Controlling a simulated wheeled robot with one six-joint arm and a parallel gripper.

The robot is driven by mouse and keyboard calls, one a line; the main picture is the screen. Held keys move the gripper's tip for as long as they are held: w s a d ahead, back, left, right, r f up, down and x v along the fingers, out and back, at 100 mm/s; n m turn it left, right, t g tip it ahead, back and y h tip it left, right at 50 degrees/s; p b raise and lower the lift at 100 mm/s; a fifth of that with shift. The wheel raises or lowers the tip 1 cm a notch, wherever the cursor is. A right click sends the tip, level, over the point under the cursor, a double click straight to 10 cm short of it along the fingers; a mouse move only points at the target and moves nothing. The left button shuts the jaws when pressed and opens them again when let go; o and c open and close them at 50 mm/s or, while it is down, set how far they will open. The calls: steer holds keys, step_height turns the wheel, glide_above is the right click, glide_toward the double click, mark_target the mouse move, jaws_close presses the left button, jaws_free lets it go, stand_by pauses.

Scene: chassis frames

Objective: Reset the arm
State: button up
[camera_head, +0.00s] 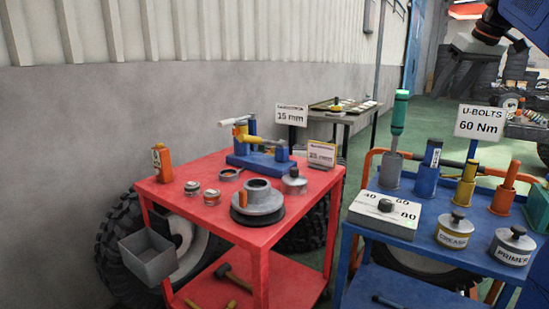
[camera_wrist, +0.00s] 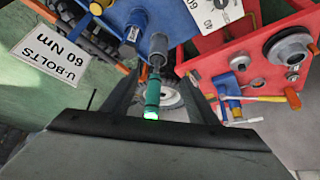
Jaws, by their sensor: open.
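My gripper is at the bottom of the wrist view, its two dark fingers spread apart (camera_wrist: 166,82) with nothing held between them. In the head view, part of my arm (camera_head: 490,28) shows at the upper right, high and behind the blue cart. A green-handled tool (camera_head: 398,112) stands upright in a grey holder on the blue cart, clear of my arm. In the wrist view the same tool (camera_wrist: 153,95) lines up between the fingers, but beyond them. Its top end glows green there.
The blue cart (camera_head: 463,262) also carries tools in holders, a dial box (camera_head: 372,216), canisters and a U-BOLTS 60 Nm sign (camera_head: 480,122). The red cart (camera_head: 220,228) at left holds a blue vise and round metal parts. A narrow gap separates the carts.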

steer(key=s+a+f+m, duration=0.2)
steer(key=s+a+f, duration=1.2)
steer(key=s+f, duration=0.2)
steer(key=s+a+f, duration=0.2)
steer(key=s+f, duration=0.7)
steer(key=f, duration=0.3)
steer(key=s+a+f+g+h, duration=0.1)
steer(key=s+a+f, duration=0.2)
steer(key=s+f, duration=0.6)
step_height(320, 180, down, 4)
steer(key=shift+s, duration=0.35)
steer(key=shift+c, duration=0.3)
